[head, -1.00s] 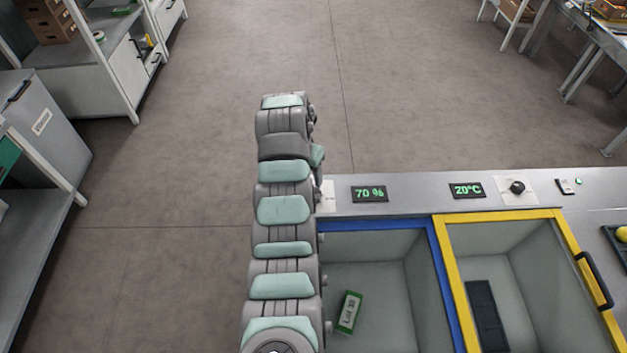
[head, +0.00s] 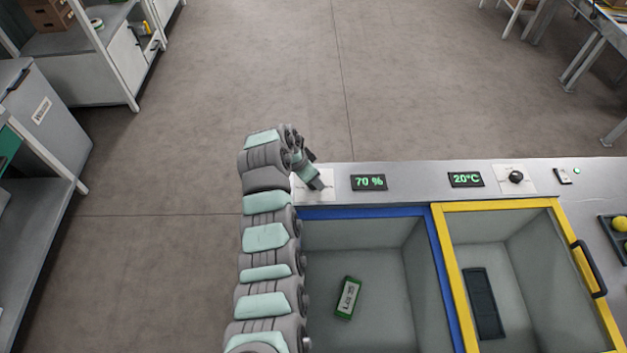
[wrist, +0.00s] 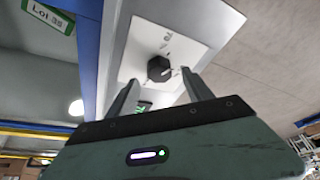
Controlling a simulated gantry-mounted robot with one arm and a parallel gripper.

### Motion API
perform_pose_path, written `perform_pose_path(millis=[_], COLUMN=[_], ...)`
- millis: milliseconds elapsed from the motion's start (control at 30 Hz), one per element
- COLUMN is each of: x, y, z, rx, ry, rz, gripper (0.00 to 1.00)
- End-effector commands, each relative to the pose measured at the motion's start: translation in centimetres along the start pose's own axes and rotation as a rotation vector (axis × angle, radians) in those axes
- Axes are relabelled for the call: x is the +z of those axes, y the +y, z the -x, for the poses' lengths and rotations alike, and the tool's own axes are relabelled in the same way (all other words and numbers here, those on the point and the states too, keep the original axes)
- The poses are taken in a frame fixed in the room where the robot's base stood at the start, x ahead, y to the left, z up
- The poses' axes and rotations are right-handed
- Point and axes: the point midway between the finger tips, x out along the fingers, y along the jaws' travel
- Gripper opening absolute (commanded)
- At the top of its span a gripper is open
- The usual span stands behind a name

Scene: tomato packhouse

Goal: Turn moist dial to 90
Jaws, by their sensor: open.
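The moist dial is a black knob (wrist: 159,69) on a white plate (wrist: 185,45) in the wrist view. My gripper (wrist: 163,95) is open, with its two fingers pointing toward the knob, one to each side of its line. The knob appears just beyond the fingertips, and I cannot tell whether they touch it.
A second display (head: 466,180) reads 20°C, with another black knob (head: 516,177) to its right. In front are a blue-rimmed bin (head: 372,212) holding a green-edged lot box (head: 348,297), and a yellow-rimmed bin (head: 497,204) with a dark slab inside.

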Motion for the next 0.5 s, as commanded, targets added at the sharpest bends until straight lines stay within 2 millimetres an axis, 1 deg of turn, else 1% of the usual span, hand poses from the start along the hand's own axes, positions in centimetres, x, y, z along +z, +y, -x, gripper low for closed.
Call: perform_pose_path(millis=[100,200,500], x=[0.0,0.0,-0.1], y=[-0.1,0.0,-0.1], z=[-1.2,-1.9,-2.2], rx=[-0.001,0.001,-0.002], ry=[0.000,-0.001,0.002], rz=[-0.001,0.000,0.001], gripper=[0.60,0.60,0.60])
